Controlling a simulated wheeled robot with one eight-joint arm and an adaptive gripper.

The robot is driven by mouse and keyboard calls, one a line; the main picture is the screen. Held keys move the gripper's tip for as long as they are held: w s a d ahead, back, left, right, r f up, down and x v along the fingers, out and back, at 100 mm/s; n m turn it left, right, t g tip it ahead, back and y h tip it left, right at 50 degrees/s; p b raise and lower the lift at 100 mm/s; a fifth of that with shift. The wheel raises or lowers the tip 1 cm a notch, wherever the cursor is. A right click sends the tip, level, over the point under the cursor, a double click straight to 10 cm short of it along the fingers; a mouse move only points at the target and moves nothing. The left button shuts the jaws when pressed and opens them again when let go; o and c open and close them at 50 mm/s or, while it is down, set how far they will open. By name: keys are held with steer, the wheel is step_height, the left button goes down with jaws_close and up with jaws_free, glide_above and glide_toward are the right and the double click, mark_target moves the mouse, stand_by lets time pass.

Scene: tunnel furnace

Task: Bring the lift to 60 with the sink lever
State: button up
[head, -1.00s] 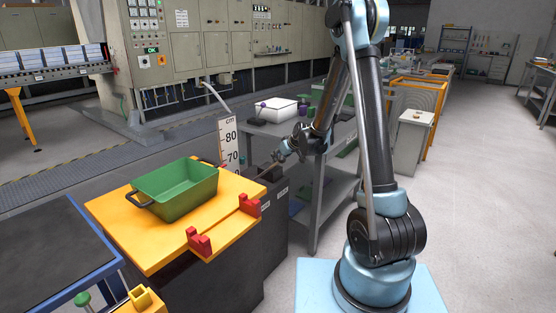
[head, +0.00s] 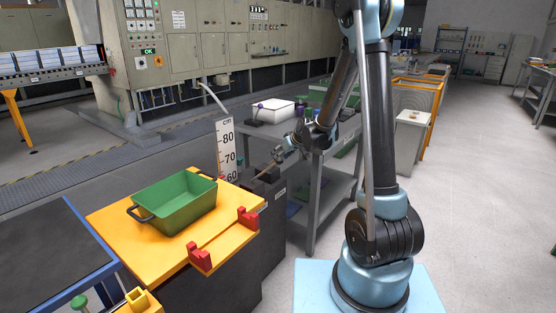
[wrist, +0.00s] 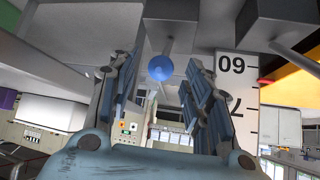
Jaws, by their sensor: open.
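The lift is a yellow platform (head: 125,225) on a dark base, with a green bin (head: 180,205) on it. A white cm scale (head: 227,150) stands behind it, with 80, 70 and 60 showing. In the wrist view, which is upside down, a red pointer (wrist: 265,82) is beside the scale, close to the 60 numeral and slightly on its 70 side. My gripper (head: 277,156) is at the dark block behind the platform. Its fingers are open on either side of a blue knob (wrist: 159,68) on a grey stem; I cannot tell whether they touch it.
Red brackets (head: 248,217) stand on the platform's near edge. A grey table (head: 310,185) with a white box (head: 275,110) stands just beyond my gripper. A dark blue-edged table (head: 50,250) is at the left. The floor at the right is open.

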steer(key=v, duration=0.7)
steer(key=shift+s+d, duration=0.2)
steer(key=shift+r, duration=0.1)
